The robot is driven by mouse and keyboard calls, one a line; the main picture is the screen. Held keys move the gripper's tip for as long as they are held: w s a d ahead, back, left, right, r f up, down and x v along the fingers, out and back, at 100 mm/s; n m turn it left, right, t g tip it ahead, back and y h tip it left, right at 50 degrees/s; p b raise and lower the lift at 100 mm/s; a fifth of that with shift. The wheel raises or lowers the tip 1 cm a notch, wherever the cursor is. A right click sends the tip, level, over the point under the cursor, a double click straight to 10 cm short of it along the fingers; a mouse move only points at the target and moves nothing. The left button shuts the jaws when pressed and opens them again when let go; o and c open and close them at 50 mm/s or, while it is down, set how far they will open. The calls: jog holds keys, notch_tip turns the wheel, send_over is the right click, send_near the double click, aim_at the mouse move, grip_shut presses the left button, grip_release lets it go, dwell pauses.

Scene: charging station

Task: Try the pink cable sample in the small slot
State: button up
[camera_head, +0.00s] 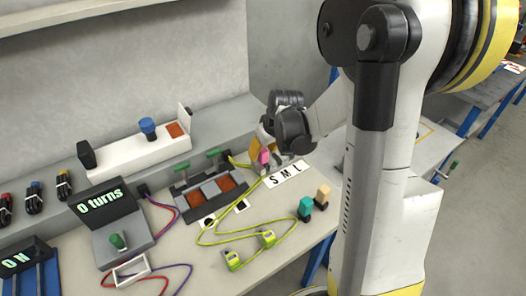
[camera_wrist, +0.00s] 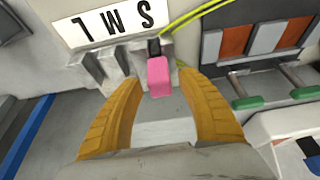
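The pink cable sample (camera_wrist: 158,78) has a dark tip, which sits at the end of the grey slotted block (camera_wrist: 88,69) beside the letter S. How deep the tip is in the slot cannot be seen. My gripper (camera_wrist: 158,75) has its orange fingers on either side of the pink sample, with narrow gaps between them and it. In the head view my gripper (camera_head: 259,153) is low over the table behind the S M L label (camera_head: 286,174), with the pink sample (camera_head: 264,157) between its fingers. The slotted block is mostly hidden there.
Teal (camera_head: 305,207) and tan (camera_head: 322,195) samples stand on the table to the right. A yellow-green cable (camera_head: 240,233) loops in front. A dark panel with green handles (camera_head: 209,190) lies left of my gripper. The back wall is close behind.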

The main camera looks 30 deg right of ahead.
jog(key=v, duration=1.2)
dwell(0.5)
